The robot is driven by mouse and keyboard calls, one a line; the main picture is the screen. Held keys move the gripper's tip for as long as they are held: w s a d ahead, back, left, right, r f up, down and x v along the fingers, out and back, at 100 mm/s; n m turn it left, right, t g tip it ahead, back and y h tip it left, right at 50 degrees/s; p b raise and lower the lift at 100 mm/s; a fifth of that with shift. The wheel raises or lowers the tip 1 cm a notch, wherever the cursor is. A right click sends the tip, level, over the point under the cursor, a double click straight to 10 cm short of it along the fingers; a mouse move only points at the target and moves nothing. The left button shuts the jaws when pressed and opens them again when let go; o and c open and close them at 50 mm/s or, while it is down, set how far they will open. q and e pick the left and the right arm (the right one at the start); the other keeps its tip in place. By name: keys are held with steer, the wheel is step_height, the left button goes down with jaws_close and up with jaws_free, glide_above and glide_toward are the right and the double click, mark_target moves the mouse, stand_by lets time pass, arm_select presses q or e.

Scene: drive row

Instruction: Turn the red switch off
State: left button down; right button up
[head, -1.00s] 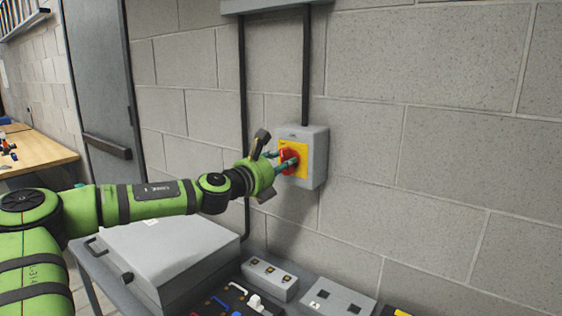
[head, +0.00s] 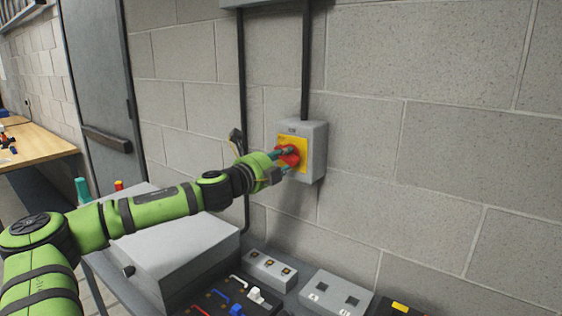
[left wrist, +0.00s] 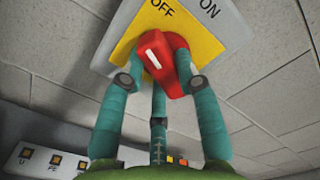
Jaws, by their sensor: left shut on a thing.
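The red switch (head: 292,160) is a rotary knob on a yellow plate, on a grey box (head: 317,150) on the block wall. In the left wrist view the red switch (left wrist: 152,62) has a white line on its handle. My right gripper is not in view.
Below stands a bench with a grey case (head: 180,240), a box with several small switches (head: 270,270), a grey socket panel (head: 337,292) and a black panel (head: 232,300) with coloured handles. Dark conduits (head: 306,60) run up the wall. A grey door (head: 100,90) is at left.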

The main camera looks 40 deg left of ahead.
arm_select(q)
steer(key=n+b, duration=0.1)
steer(key=n, duration=0.3)
steer(key=shift+d+n, duration=0.1)
steer(key=shift+n, duration=0.2)
stand_by(0.5)
steer(key=c, duration=0.9)
jaws_free()
